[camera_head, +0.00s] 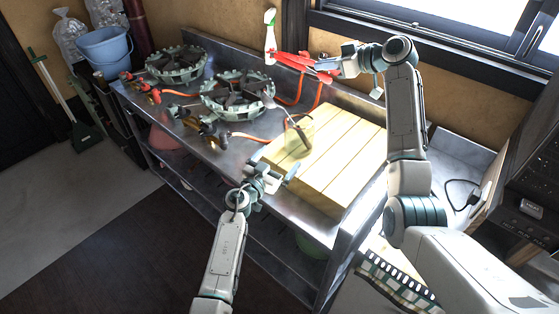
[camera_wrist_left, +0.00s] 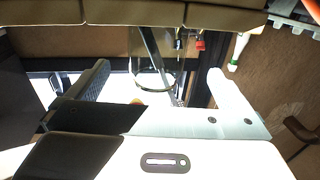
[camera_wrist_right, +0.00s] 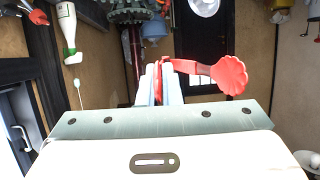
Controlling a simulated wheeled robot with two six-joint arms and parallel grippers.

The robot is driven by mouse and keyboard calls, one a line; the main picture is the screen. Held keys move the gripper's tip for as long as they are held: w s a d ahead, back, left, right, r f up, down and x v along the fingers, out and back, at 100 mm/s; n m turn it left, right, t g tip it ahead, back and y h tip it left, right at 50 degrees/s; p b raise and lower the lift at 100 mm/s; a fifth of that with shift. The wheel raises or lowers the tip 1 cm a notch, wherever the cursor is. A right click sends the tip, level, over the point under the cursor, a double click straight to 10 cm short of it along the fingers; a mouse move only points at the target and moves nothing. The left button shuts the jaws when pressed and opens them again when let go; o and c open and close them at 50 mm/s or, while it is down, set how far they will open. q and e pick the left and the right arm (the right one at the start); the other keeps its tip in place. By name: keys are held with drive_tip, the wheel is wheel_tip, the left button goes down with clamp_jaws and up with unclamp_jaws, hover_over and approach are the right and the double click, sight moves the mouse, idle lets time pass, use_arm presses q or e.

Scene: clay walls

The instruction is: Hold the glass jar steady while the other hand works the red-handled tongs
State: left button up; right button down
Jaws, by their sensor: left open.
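The clear glass jar (camera_head: 293,140) stands on the left part of the slatted wooden board, with a dark long-handled utensil (camera_head: 299,132) in it. In the left wrist view the jar (camera_wrist_left: 152,70) shows beyond and between my fingers. My left gripper (camera_head: 280,173) is open and empty, at the board's near left edge, apart from the jar. The red-handled tongs (camera_head: 298,63) are held up above the back of the counter by my right gripper (camera_head: 336,67). In the right wrist view my fingers are closed on the tongs (camera_wrist_right: 228,75), whose red scalloped end sticks out to the right.
The slatted wooden board (camera_head: 345,165) lies on the metal counter (camera_head: 318,222). Two dark green burners (camera_head: 237,95) with orange hoses stand at the left. A spray bottle (camera_head: 270,38) stands at the back wall. A blue bucket (camera_head: 103,50) is far left.

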sight(298, 141)
use_arm(q)
drive_tip(key=x, duration=1.2)
drive_tip(key=shift+s+d+f, duration=0.1)
drive_tip(key=shift+d+f, duration=0.05)
drive_tip(key=shift+f, duration=0.1)
drive_tip(key=c, duration=1.3)
drive_tip(key=shift+o, duration=0.2)
use_arm(e)
wheel_tip(298, 141, down, 13)
idle(0.3)
drive_tip(key=c, duration=1.5)
unclamp_jaws()
drive_tip(key=shift+c, duration=0.2)
